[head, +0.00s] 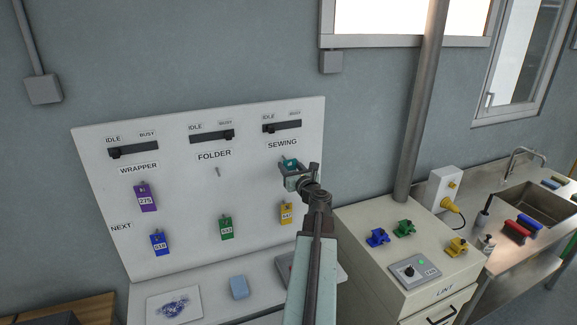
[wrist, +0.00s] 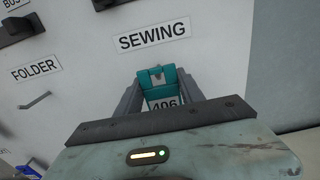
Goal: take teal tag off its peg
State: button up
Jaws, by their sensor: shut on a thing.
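The teal tag (head: 289,162) is at the SEWING column of the white board, just under the SEWING label. In the wrist view the teal tag (wrist: 160,86) carries the number 406, partly cut off by my gripper body. My gripper (head: 294,172) is at the board with its fingers on both sides of the tag; it also shows in the wrist view (wrist: 160,92). It is shut on the tag. Whether the tag still hangs on its peg cannot be told, as the peg is hidden. A bare peg (head: 218,171) shows under FOLDER.
The white board (head: 90,160) also holds a purple tag (head: 145,197), a blue tag (head: 158,243), a green tag (head: 226,229) and a yellow tag (head: 286,212) below my gripper. IDLE/BUSY sliders run along the top. A vertical pipe (head: 418,110) and a cabinet (head: 370,225) stand at right.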

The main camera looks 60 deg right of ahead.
aim_at(290, 167)
jog(key=v, duration=0.5)
jog(key=shift+s+a, duration=0.25)
dwell(0.6)
jog(key=shift+f, duration=0.1)
notch_tip(290, 167, down, 13)
jog(key=b, duration=1.3)
